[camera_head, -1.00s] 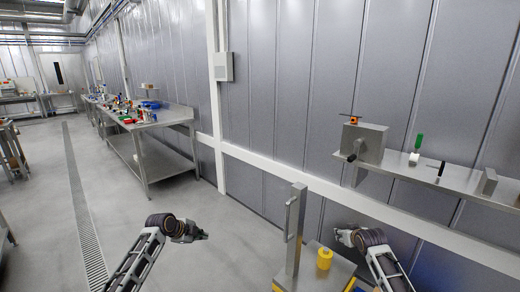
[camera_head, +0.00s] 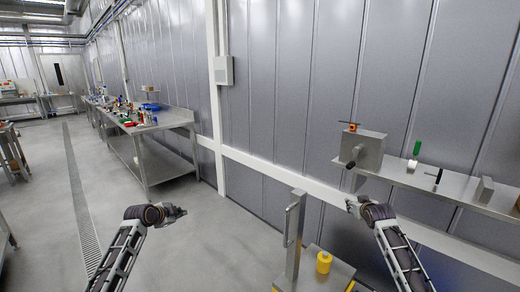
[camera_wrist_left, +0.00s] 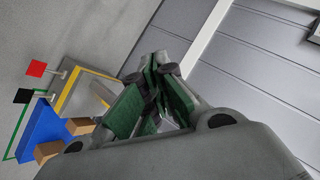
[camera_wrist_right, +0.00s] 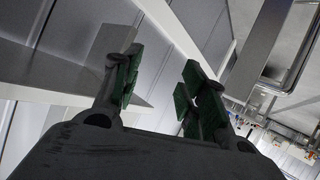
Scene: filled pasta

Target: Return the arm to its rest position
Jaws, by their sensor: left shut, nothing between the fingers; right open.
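My left gripper (camera_head: 182,211) is in the air over the floor at the lower left of the head view. In the left wrist view its green-padded fingers (camera_wrist_left: 152,88) are together with nothing between them. My right gripper (camera_head: 350,205) is in the air below the wall shelf at the right of the head view. In the right wrist view its green-padded fingers (camera_wrist_right: 157,88) are apart and the gap is empty. Neither gripper touches anything in view.
A steel shelf (camera_head: 450,190) at the right holds a metal box (camera_head: 362,148) with a crank and a green-handled tool (camera_head: 416,150). Below stand a steel post (camera_head: 294,240) and a yellow cylinder (camera_head: 323,262). A workbench (camera_head: 175,117) is further back.

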